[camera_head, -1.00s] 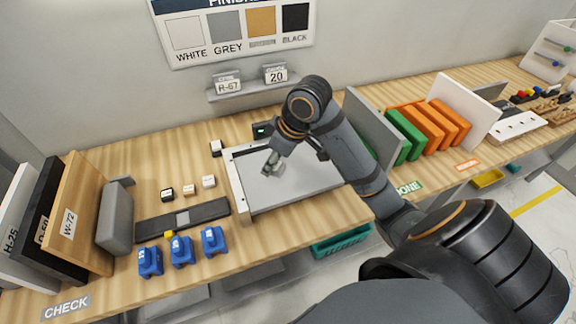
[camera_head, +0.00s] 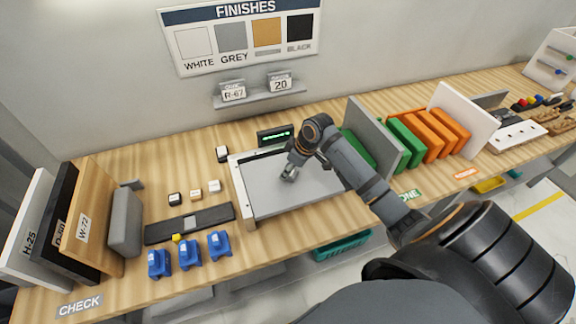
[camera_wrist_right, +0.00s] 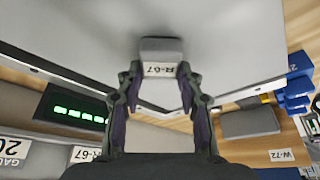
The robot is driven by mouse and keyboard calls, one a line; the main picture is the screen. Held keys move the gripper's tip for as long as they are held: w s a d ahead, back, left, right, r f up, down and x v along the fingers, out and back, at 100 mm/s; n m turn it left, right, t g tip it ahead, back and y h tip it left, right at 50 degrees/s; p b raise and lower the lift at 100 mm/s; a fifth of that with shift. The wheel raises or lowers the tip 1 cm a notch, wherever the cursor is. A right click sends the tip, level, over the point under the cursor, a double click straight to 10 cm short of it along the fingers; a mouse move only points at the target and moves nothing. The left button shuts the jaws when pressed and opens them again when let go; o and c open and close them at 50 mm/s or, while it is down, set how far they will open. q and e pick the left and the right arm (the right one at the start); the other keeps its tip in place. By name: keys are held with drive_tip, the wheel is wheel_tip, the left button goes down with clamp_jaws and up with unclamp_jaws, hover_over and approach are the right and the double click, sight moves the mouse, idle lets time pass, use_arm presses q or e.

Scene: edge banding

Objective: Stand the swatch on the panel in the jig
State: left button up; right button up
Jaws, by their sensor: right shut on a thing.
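The grey panel (camera_head: 290,195) lies flat in the jig (camera_head: 243,200), framed by its pale rails. My right gripper (camera_head: 288,176) points down over the middle of the panel. In the right wrist view my right gripper (camera_wrist_right: 160,82) is shut on a small grey swatch (camera_wrist_right: 161,46) with a white R-67 label (camera_wrist_right: 160,69). The label faces the wrist camera. The swatch is over or on the panel (camera_wrist_right: 235,40); I cannot tell whether its lower edge touches. My left gripper is not in view.
A lit green display (camera_head: 275,135) stands behind the jig. Blue clamps (camera_head: 190,253), a dark strip (camera_head: 168,228) and small labelled blocks (camera_head: 195,195) lie left of it. Upright boards (camera_head: 92,215) stand further left. Green and orange boards (camera_head: 425,135) stand right of the jig.

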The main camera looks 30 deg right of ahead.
drive_tip(key=shift+f, duration=0.1)
drive_tip(key=o, duration=0.9)
drive_tip(key=shift+o, duration=0.2)
drive_tip(key=b+v, duration=0.2)
drive_tip(key=v, duration=1)
drive_tip(key=shift+b, duration=0.35)
